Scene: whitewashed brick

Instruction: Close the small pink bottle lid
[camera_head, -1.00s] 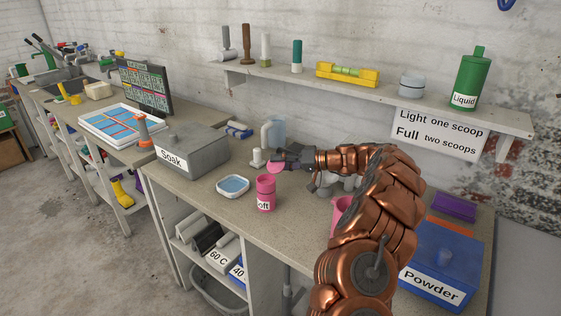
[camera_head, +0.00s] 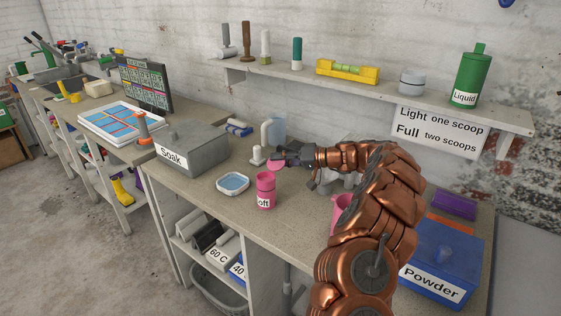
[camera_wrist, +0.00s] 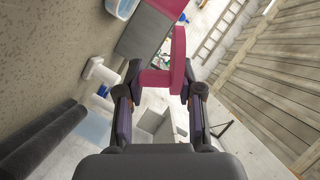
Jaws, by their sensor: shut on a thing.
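A small pink bottle (camera_head: 265,192) stands upright on the worktop, with a white label partly reading "oft". Its open top faces up. My gripper (camera_head: 283,160) is just behind and above the bottle, reaching in from the right. It is shut on the pink lid (camera_head: 274,167), which is apart from the bottle. In the wrist view the lid (camera_wrist: 178,58) is a pink disc with a stem, seen edge-on between the two fingertips (camera_wrist: 165,88). The bottle does not clearly show in the wrist view.
A blue-white dish (camera_head: 233,183) sits left of the bottle, and the grey Soak box (camera_head: 192,153) is farther left. A white dispenser (camera_head: 257,157) stands behind the lid. A pink container (camera_head: 340,207) and the blue Powder box (camera_head: 440,262) are right. The worktop before the bottle is clear.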

